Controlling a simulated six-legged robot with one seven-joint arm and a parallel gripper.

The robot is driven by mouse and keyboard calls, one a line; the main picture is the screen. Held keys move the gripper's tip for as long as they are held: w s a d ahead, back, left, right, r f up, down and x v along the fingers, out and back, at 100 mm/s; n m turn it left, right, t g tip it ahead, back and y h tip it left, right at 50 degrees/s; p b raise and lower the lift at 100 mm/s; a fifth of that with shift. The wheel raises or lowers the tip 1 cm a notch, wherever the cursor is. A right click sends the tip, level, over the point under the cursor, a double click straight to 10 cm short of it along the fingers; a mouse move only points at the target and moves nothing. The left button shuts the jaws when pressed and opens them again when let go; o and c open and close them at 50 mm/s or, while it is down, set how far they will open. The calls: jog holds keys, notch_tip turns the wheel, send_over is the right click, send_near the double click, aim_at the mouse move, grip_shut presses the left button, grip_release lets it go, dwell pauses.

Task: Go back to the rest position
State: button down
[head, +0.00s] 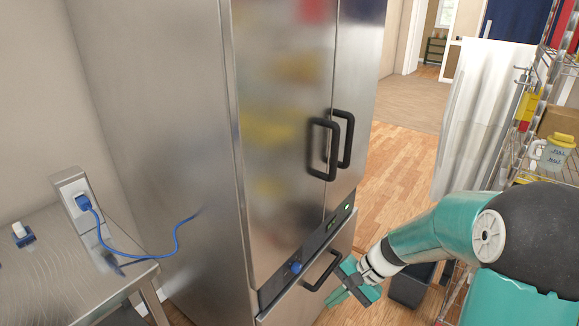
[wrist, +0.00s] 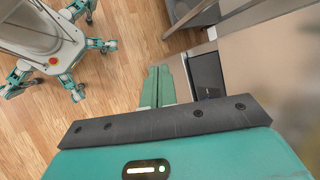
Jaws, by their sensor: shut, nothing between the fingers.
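My gripper (head: 338,297) is low in front of the steel refrigerator, just right of and below the lower drawer handle (head: 322,271) in the head view. Its two green fingers lie together, shut and empty, and they also show in the wrist view (wrist: 158,86). My teal arm reaches in from the right side of the head view. I cannot tell the exact gap between the fingers and the refrigerator front. In the wrist view a steel face with a dark panel (wrist: 207,73) is just right of the fingers.
The tall refrigerator (head: 285,130) has closed doors with black handles (head: 323,149). A steel table (head: 60,260) with a blue-corded plug stands at left. A wire shelf with a jug (head: 553,152) is at right, behind my arm. A dark bin (head: 410,288) is near my forearm. Wood floor (head: 395,185) lies open beyond.

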jog(key=s+d+r+n+t+h, duration=0.2)
jog(key=s+r+n+t+h, duration=0.1)
jog(key=s+r, duration=0.4)
jog(key=s+d+r+n+t+h, duration=0.2)
jog(key=s+r, duration=0.6)
jog(key=r, duration=0.5)
jog(key=shift+s+d+n+t+h, duration=0.3)
jog(key=shift+n+t+h, duration=0.4)
jog(key=shift+n+h, duration=0.5)
